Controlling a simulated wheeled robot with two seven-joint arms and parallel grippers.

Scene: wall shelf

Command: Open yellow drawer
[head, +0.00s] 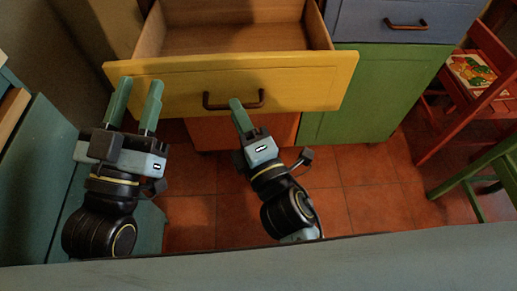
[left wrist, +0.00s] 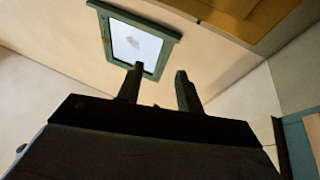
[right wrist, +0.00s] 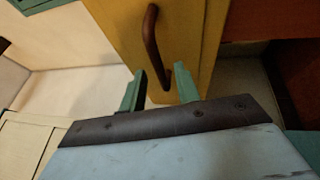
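The yellow drawer (head: 290,83) is pulled out of its cabinet, and its empty-looking wooden inside shows in the head view. Its dark curved handle (head: 218,107) is on the front panel; the handle also shows in the right wrist view (right wrist: 150,36) on the yellow front. My right gripper (head: 235,103) has its fingertips at the middle of the handle. In the right wrist view its green fingers are apart, with the handle's near end seen between the tips; contact is unclear. My left gripper (head: 140,84) is open and empty, in front of the drawer's left end.
A blue drawer (head: 365,18) and a green cabinet door (head: 375,90) are to the right. A red chair (head: 480,85) and a green piece of furniture (head: 490,165) stand at the far right. Teal furniture (head: 35,160) is at the left. Tiled floor (head: 340,185) lies clear below the drawer.

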